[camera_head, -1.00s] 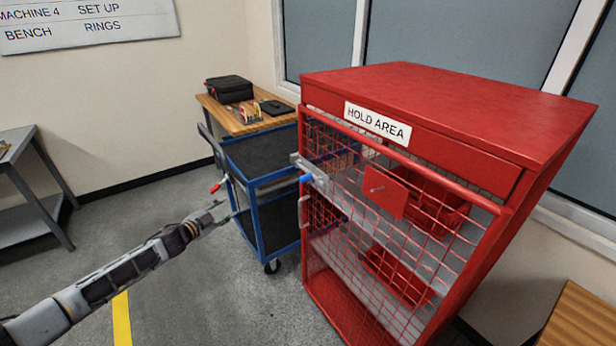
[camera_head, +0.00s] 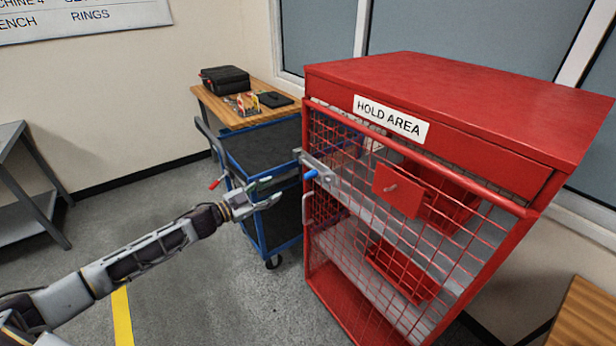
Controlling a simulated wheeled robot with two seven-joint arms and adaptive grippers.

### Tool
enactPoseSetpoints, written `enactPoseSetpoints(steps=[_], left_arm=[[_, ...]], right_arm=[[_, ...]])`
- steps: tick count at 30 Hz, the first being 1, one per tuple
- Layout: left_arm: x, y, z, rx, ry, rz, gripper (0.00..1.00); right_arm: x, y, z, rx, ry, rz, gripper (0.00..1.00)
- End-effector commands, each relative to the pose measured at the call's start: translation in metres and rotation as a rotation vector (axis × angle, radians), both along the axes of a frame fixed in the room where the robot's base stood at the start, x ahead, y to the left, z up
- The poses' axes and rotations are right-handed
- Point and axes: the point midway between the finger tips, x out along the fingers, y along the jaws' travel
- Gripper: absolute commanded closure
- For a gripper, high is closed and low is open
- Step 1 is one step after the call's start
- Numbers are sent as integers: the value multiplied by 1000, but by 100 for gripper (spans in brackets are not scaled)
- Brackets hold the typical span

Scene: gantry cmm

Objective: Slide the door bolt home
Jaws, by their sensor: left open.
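The door bolt (camera_head: 318,170) is a grey metal piece with a blue knob (camera_head: 311,175) on the left edge of the red mesh door (camera_head: 345,245). The door belongs to the red cabinet (camera_head: 470,105) marked HOLD AREA and looks closed. My left gripper (camera_head: 272,191) is open and empty, left of the blue knob and apart from it, with its fingers pointing right toward the bolt. How far the bolt reaches into its keeper is too small to tell. My right gripper is not in view.
A blue two-shelf cart (camera_head: 262,150) stands behind my left gripper, left of the cabinet. A wooden bench (camera_head: 232,113) with a black case (camera_head: 225,80) is behind it. A grey table (camera_head: 30,215) stands at the far left. The floor before the cabinet is clear.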

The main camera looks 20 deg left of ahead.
Motion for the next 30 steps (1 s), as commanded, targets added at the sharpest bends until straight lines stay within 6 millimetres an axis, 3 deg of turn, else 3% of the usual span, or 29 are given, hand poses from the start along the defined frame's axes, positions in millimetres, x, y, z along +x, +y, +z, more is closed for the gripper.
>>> enactPoseSetpoints(steps=[15,30], left_arm=[[-10,-14,7,-203,106,-71,56],[-9,-14,7,-227,123,-69,56]], right_arm=[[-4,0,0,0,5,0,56],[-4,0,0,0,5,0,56]])
